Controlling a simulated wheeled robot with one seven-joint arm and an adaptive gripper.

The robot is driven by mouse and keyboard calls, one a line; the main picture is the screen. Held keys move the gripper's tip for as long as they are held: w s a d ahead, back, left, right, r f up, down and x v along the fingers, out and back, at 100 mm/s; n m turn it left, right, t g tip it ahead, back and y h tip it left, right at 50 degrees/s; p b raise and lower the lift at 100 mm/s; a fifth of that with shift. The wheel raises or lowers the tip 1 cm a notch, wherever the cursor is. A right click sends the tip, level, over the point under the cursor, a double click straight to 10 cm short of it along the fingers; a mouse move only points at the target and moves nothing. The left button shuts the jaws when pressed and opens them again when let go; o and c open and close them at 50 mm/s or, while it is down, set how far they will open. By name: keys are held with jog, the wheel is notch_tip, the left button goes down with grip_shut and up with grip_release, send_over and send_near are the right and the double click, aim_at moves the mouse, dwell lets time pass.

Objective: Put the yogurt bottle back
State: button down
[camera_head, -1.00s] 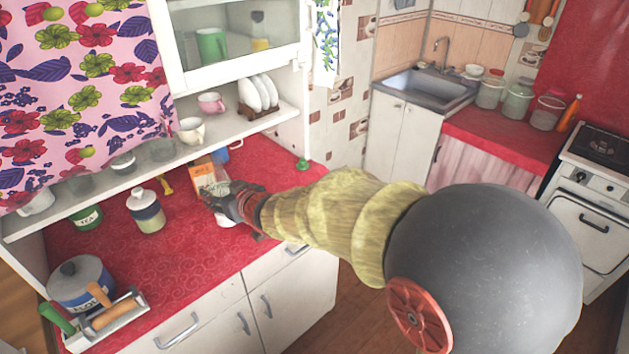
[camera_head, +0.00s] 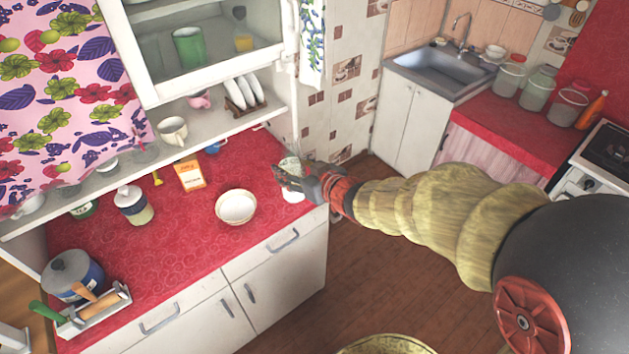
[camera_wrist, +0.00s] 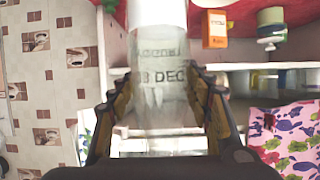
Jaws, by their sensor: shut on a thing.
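My gripper (camera_head: 290,177) is at the right end of the red counter, shut on the yogurt bottle (camera_head: 293,195). The bottle is pale, and my fingers hide part of it in the head view. In the wrist view my gripper (camera_wrist: 163,90) has one finger on each side of the bottle (camera_wrist: 160,75), which is whitish and translucent with dark lettering including "DEC". I cannot tell whether its base touches the counter.
On the red counter (camera_head: 180,240) stand a white bowl (camera_head: 237,207), an orange carton (camera_head: 190,175) and a lidded jar (camera_head: 133,205). A shelf (camera_head: 200,135) with cups and a plate rack (camera_head: 243,98) overhangs the back. A sink (camera_head: 440,72) is farther right.

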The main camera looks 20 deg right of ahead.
jog(key=shift+d+r, duration=0.1)
jog(key=shift+r, duration=0.05)
jog(key=shift+w, duration=0.3)
jog(key=w+d+f+b, duration=0.3)
jog(key=w+f+b, duration=0.2)
jog(key=w+f, duration=0.7)
jog(key=shift+w+f, duration=0.35)
jog(key=shift+w, duration=0.15)
jog(key=shift+d+f, duration=0.1)
jog(key=shift+f, duration=0.1)
jog(key=c, duration=0.8)
grip_release()
jog(key=shift+c, duration=0.2)
